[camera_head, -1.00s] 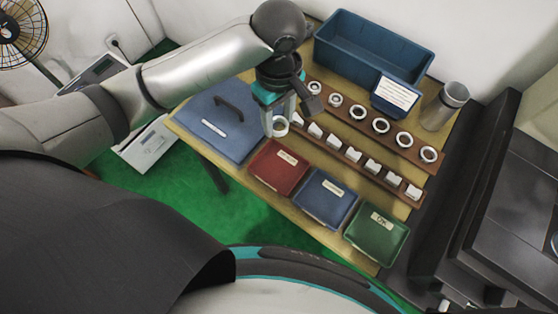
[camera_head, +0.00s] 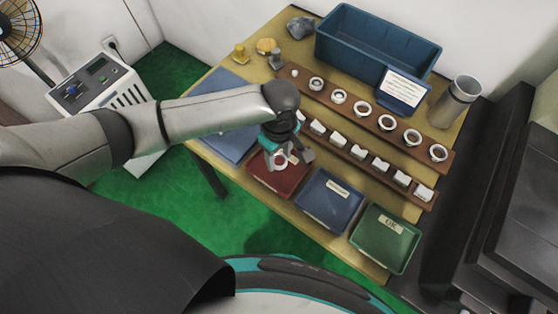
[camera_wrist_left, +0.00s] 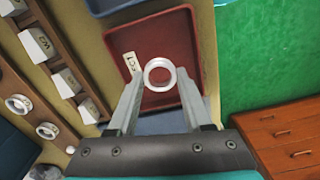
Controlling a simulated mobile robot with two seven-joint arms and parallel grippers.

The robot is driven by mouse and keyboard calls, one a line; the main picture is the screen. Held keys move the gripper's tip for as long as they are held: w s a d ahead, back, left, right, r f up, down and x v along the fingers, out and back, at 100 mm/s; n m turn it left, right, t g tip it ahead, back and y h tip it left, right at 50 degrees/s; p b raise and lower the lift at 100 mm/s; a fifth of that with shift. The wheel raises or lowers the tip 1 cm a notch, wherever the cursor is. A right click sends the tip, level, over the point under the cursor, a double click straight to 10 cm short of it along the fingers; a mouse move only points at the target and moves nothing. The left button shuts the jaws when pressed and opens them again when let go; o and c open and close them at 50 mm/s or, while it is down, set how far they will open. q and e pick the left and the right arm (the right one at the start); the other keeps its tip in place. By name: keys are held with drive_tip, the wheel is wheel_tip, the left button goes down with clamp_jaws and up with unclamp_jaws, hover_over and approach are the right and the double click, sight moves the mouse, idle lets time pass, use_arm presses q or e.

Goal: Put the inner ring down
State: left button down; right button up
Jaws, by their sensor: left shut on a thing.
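The inner ring (camera_wrist_left: 160,74) is a small whitish ring between the two fingertips of my left gripper (camera_wrist_left: 158,84). In the head view the ring (camera_head: 280,160) and my left gripper (camera_head: 282,160) are above the red tray (camera_head: 265,178). In the wrist view the red tray (camera_wrist_left: 185,45) lies beneath the ring, with a white label at one side. My left gripper is shut on the ring. How far the ring is above the tray floor is hard to tell. My right gripper is not in view.
A blue tray (camera_head: 319,209) and a green tray (camera_head: 375,250) stand right of the red one. Behind are a rack of white blocks (camera_head: 360,155) and a rack of rings (camera_head: 372,118). A blue bin (camera_head: 352,58) and a metal cup (camera_head: 452,106) stand at the back.

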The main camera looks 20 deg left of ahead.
use_arm(q)
wheel_tip(320, 180, down, 3)
drive_tip(key=shift+r+b, duration=0.15)
drive_tip(key=shift+b, duration=0.25)
drive_tip(key=shift+c, duration=1.6)
unclamp_jaws()
drive_tip(key=shift+r, duration=0.15)
wheel_tip(320, 180, up, 12)
drive_tip(key=p, duration=0.4)
